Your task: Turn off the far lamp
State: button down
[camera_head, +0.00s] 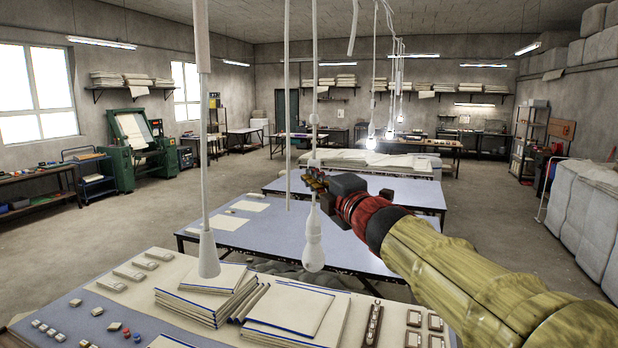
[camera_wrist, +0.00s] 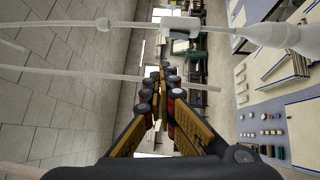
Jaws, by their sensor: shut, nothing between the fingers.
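Several lamps hang on white cords. A white lamp (camera_head: 313,242) hangs just beyond my gripper in the head view, and its bulb looks unlit. In the wrist view, a lamp holder (camera_wrist: 270,34) shows on a cord with a white inline piece (camera_wrist: 180,27), apart from my fingers. A cone-shaped lamp end (camera_head: 208,255) hangs closer on the left. Lit bulbs (camera_head: 371,138) hang further back in a row. My gripper (camera_head: 308,180) is shut and empty, close to the cord of the middle lamp; whether it touches cannot be told.
Below lies a table (camera_head: 75,300) with stacked cloths (camera_head: 205,290) and small blocks. Blue-topped tables (camera_head: 270,235) stand behind it. Another hanging cord (camera_wrist: 120,75) crosses close to my fingers in the wrist view. Wrapped bales (camera_head: 590,215) line the right; the floor at left is open.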

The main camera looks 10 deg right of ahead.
jog(key=v, duration=0.5)
jog(key=shift+s+r, duration=0.1)
jog(key=shift+r, duration=0.25)
jog(key=shift+s, duration=0.1)
